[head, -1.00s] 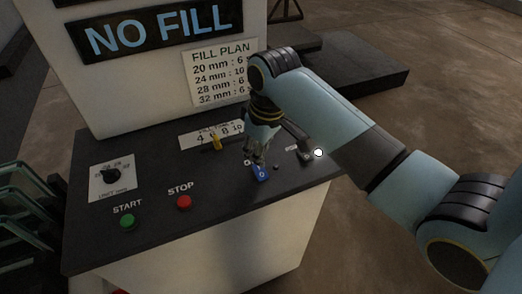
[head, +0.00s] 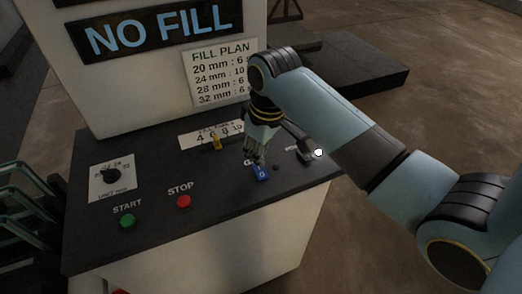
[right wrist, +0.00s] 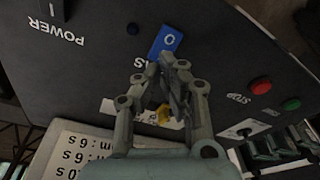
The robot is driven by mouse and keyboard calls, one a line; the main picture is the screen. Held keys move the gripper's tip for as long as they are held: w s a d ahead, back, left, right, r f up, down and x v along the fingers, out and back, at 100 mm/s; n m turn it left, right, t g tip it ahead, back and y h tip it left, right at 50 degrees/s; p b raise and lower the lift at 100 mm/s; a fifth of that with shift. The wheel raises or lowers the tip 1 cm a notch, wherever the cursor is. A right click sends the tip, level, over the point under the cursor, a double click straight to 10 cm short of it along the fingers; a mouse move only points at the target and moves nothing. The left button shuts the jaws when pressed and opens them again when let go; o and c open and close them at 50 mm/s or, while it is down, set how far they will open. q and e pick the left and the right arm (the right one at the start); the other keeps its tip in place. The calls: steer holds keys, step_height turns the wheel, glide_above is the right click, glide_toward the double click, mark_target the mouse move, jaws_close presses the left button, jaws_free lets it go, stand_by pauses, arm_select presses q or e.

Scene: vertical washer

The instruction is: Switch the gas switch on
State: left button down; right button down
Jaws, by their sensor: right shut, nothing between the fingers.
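The blue rocker switch (head: 261,173) is on the dark sloping panel, with a white O on its near end. A label beside it is mostly covered by my fingers; a G shows in the head view. The switch also shows in the right wrist view (right wrist: 165,41), just beyond my fingertips. My right gripper (head: 256,161) is shut and empty, pointing down at the far end of the switch. In the right wrist view the fingertips (right wrist: 169,64) are close to the switch; whether they touch it I cannot tell. My left gripper is out of view.
A black POWER switch (right wrist: 52,9) is nearby. A small dark knob (head: 276,168) is right of the blue switch. A yellow slider (head: 216,143), red STOP button (head: 183,201), green START button (head: 127,221) and rotary dial (head: 111,176) lie left. The fill plan sign (head: 222,72) stands behind.

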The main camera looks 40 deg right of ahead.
mark_target(259, 167)
steer(key=shift+f+b, duration=0.45)
steer(key=shift+f, duration=0.7)
stand_by(0.4)
steer(key=shift+s, duration=0.1)
step_height(259, 167, up, 3)
steer(key=shift+f+p, duration=0.1)
steer(key=shift+p, duration=1.1)
steer(key=shift+r, duration=2.15)
